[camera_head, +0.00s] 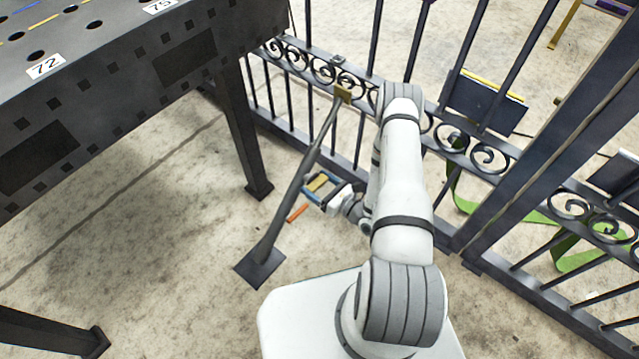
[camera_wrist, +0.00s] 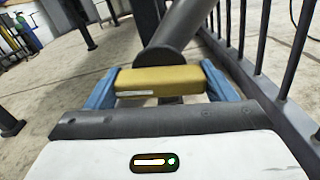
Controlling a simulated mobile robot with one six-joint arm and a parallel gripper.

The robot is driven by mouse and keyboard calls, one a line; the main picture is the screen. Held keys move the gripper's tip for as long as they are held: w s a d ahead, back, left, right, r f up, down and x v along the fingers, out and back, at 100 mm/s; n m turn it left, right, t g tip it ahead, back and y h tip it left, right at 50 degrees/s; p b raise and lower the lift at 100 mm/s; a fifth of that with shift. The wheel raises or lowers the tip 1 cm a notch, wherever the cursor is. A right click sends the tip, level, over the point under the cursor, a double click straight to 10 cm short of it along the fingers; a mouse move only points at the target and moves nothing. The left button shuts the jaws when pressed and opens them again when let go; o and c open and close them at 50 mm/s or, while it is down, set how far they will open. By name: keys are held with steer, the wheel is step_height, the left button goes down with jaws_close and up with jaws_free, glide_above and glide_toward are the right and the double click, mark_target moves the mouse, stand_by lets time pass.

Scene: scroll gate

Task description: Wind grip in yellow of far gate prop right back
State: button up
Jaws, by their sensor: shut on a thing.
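The gate prop (camera_head: 305,165) is a grey strut that slants from a dark foot plate (camera_head: 260,268) on the floor up to the scrollwork of the black gate (camera_head: 300,62). The yellow grip (camera_head: 317,183) is a short bar beside the strut, partly hidden by my gripper in the head view. My gripper (camera_head: 322,187) is shut on it. In the wrist view the yellow grip (camera_wrist: 160,80) lies crosswise between the blue fingers of my gripper (camera_wrist: 162,86), right in front of the grey prop (camera_wrist: 178,32). The join between grip and prop is hidden.
A dark perforated table (camera_head: 110,90) stands at the left, its leg (camera_head: 243,140) near the prop. An orange piece (camera_head: 298,212) shows below my gripper. Gate bars run close on the right in the wrist view. The concrete floor (camera_head: 150,240) is clear left of the prop.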

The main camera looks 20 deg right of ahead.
steer(key=shift+w+d+r, duration=0.1)
steer(key=shift+w+d, duration=0.1)
steer(key=o, duration=0.7)
steer(key=shift+o, duration=1.4)
steer(key=shift+s+a, duration=0.15)
